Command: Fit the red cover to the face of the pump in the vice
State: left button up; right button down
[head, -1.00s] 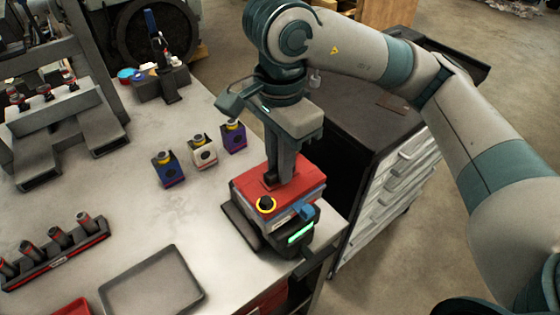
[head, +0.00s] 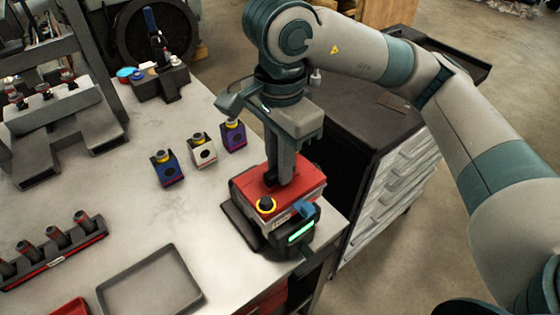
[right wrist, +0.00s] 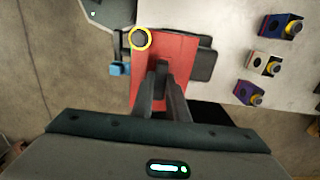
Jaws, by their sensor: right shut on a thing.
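The red cover (head: 262,188) lies flat on top of the pump (head: 284,224), which sits in the vice (head: 240,228) at the table's near right corner. The cover also shows in the right wrist view (right wrist: 181,58). My right gripper (head: 282,180) reaches down from above and is shut on a part of the cover near its middle; its fingers hide what they grip. I cannot tell whether the cover is fully seated. My left gripper does not show.
Blue (head: 167,168), white (head: 203,150) and purple (head: 234,135) blocks stand left of and behind the vice. An empty grey tray (head: 150,284) lies at the front. A rack of cylindrical parts (head: 56,252) is at left. A drawer cabinet (head: 385,180) stands at right.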

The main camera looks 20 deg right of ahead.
jog(key=c, duration=1.6)
grip_release()
jog(key=shift+c, duration=0.2)
jog(key=shift+r, duration=0.15)
